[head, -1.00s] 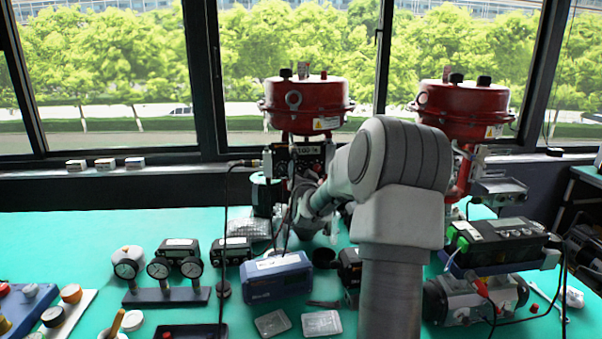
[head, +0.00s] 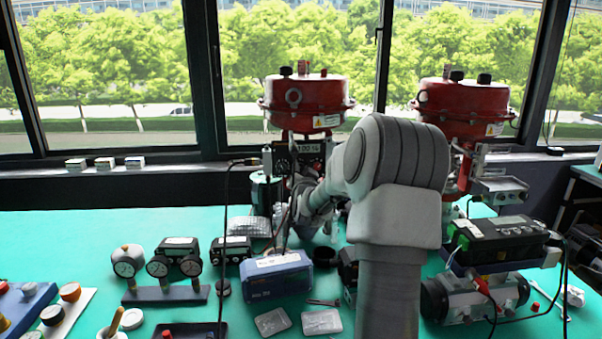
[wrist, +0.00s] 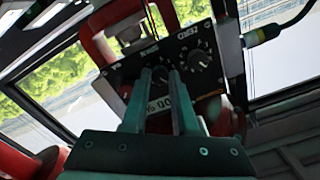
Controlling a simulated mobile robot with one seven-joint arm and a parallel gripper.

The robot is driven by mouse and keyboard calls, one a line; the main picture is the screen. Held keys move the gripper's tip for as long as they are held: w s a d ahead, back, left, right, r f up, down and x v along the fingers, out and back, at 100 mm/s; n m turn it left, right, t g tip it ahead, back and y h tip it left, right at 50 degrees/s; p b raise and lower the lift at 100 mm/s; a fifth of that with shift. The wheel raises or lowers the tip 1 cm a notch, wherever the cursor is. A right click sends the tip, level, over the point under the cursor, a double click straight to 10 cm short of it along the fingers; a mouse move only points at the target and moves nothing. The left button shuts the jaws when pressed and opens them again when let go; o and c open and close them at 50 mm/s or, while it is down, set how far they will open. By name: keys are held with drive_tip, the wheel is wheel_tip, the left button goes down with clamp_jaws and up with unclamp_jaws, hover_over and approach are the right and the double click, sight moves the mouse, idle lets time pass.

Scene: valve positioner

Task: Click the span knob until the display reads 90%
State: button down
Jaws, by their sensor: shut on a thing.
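The positioner's dark front panel (wrist: 205,85) fills the middle of the wrist view, with its lettering upside down. The knob under the SPAN label (wrist: 160,73) lies between the fingertips of my gripper (wrist: 161,76), which is shut on it. The knob under the ZERO label (wrist: 199,58) is free beside it. The white display (wrist: 160,104) is partly covered by the fingers; "00 %" shows there. In the head view, the display (head: 308,147) appears to read 100 %, though it is small. My arm hides much of the lower positioner in that view.
A red actuator (head: 303,95) stands above the positioner. A second red actuator (head: 465,105) stands at right. A cable plug (wrist: 262,33) enters the panel's side. On the bench are a blue box (head: 277,278), gauges (head: 158,268) and trays (head: 321,322).

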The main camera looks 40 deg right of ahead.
drive_tip(key=shift+n+b, duration=2.6)
drive_tip(key=shift+b, duration=0.05)
drive_tip(key=c, duration=0.7)
unclamp_jaws()
drive_tip(key=p+v, duration=0.1)
drive_tip(key=v, duration=1.6)
drive_tip(key=shift+s+a, duration=0.15)
drive_tip(key=shift+a, duration=0.05)
